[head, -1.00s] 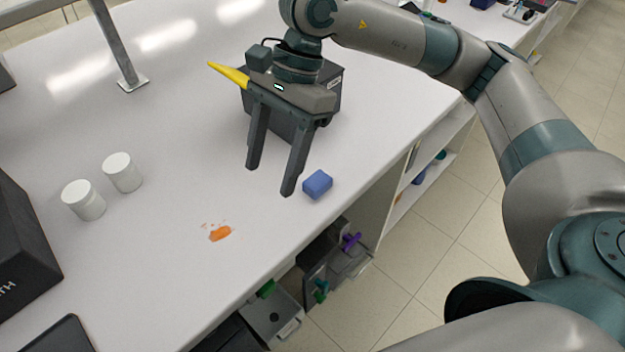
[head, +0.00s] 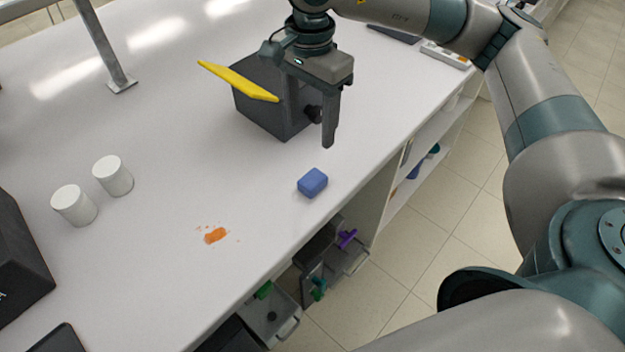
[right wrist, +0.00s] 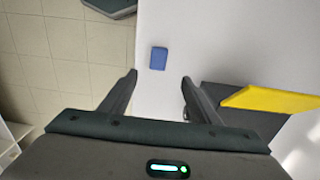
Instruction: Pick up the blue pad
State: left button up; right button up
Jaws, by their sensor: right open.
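The blue pad (head: 312,183) is a small block lying on the white bench near its front edge. In the right wrist view the pad (right wrist: 158,58) sits ahead of the fingers, roughly between their lines. My right gripper (right wrist: 158,80) is open and empty. In the head view the right gripper (head: 328,140) is above and behind the pad, apart from it; one finger shows clearly there and the other is mostly hidden. My left gripper is not in view.
Two white jars (head: 113,175) stand at left. An orange smear (head: 215,236) marks the bench (head: 180,130). Open bins (head: 340,250) sit below the edge.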

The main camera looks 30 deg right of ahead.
jog(key=p, duration=0.2)
send_near(313, 178)
jog(key=f, duration=0.2)
jog(key=f+p, duration=0.1)
jog(key=shift+a+f, duration=0.2)
jog(key=shift+f, duration=0.15)
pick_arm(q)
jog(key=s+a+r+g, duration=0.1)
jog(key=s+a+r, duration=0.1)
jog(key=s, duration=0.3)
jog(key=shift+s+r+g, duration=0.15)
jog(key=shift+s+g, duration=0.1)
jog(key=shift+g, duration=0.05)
pick_arm(e)
jog(key=shift+f, duration=0.35)
pick_arm(q)
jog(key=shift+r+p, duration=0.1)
jog(key=shift+p, duration=0.2)
pick_arm(e)
jog(key=shift+d+f+p, duration=0.1)
jog(key=shift+f+p, duration=0.8)
jog(key=shift+p, duration=0.05)
notch_tip(313, 178, down, 2)
jog(key=shift+f+p, duration=0.1)
jog(key=shift+p, duration=0.4)
jog(key=shift+f, duration=0.6)
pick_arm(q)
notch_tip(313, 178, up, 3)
